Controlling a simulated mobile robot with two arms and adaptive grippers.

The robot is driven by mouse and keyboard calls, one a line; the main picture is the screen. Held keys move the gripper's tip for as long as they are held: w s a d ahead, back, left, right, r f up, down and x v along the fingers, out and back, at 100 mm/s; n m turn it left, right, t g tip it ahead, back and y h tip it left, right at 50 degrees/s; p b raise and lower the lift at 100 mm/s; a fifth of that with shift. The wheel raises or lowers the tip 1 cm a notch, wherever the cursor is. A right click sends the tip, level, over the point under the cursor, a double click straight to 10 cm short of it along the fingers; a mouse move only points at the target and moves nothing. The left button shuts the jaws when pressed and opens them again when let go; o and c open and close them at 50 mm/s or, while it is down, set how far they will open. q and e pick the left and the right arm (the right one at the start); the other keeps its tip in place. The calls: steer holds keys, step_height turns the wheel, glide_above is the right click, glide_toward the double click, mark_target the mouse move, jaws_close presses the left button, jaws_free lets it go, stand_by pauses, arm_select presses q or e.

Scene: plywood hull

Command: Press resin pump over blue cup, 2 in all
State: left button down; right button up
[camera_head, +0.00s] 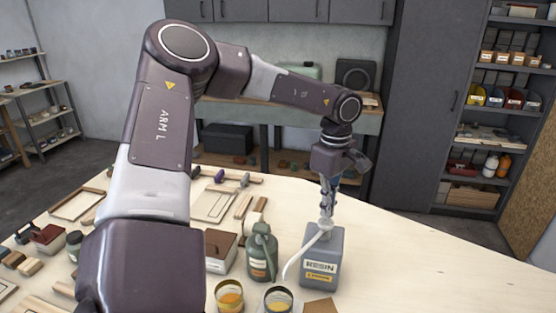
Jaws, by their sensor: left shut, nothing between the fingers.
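The resin container (322,268) is a grey jug labelled RESIN, standing upright on the table. Its white pump (325,228) is on top, with a spout curving down to the left. My left gripper (327,212) points straight down over the pump head, shut and empty, its fingertips at or just above it; I cannot tell whether they touch. Below the spout end stands a cup (278,301) with amber liquid, cut by the lower edge; its colour is not clearly blue. A second cup (229,297) with amber liquid stands to its left. My right gripper is out of view.
A dark green bottle (262,254) stands close left of the resin. A brown piece (321,307) lies in front of the resin. The table (430,265) is clear to the right.

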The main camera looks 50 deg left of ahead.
mark_target(326, 221)
arm_select(q)
steer(key=shift+f, duration=0.15)
stand_by(0.4)
steer(key=shift+f+b, duration=1.5)
steer(key=shift+b, duration=0.1)
steer(key=shift+r, duration=0.15)
steer(key=shift+r+p, duration=0.75)
steer(key=shift+r, duration=0.75)
step_height(326, 221, up, 6)
steer(key=p, duration=0.3)
